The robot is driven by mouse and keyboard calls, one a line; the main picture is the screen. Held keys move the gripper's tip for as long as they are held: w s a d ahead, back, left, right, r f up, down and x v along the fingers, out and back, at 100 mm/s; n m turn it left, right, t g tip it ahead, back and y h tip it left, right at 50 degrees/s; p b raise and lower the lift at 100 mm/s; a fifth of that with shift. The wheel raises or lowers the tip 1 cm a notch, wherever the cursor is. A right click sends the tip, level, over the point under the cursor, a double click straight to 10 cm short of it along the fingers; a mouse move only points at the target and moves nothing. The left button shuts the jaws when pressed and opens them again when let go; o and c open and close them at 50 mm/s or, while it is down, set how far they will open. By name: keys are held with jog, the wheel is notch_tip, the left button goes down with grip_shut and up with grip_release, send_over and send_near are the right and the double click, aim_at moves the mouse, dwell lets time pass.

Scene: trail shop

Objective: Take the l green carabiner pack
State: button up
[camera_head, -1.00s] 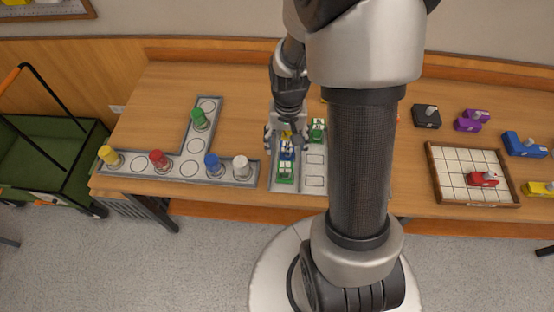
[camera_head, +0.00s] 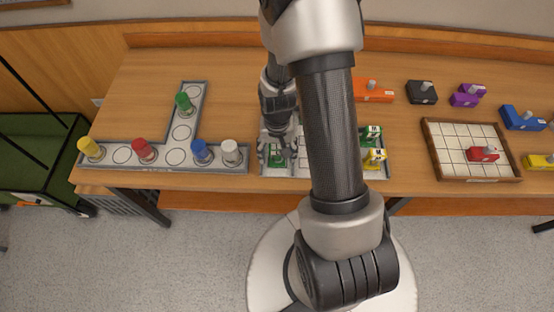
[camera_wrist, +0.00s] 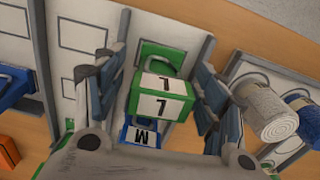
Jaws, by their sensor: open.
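My gripper (camera_head: 276,152) is open over the front left of the grey tray (camera_head: 263,170). In the head view the green pack (camera_head: 277,160) shows partly between the fingers. A blue pack marked M (camera_wrist: 142,135) is right beside the green one, partly hidden by my gripper. I cannot tell whether the fingers touch the green pack.
Another green pack (camera_head: 371,135) and a yellow pack (camera_head: 374,158) are right of my arm. A wooden grid tray (camera_head: 430,150) stands farther right.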

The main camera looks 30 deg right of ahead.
jog(key=shift+f, duration=0.7)
jog(key=shift+c, duration=0.2)
jog(key=c, duration=1.2)
jog(key=shift+r, duration=0.1)
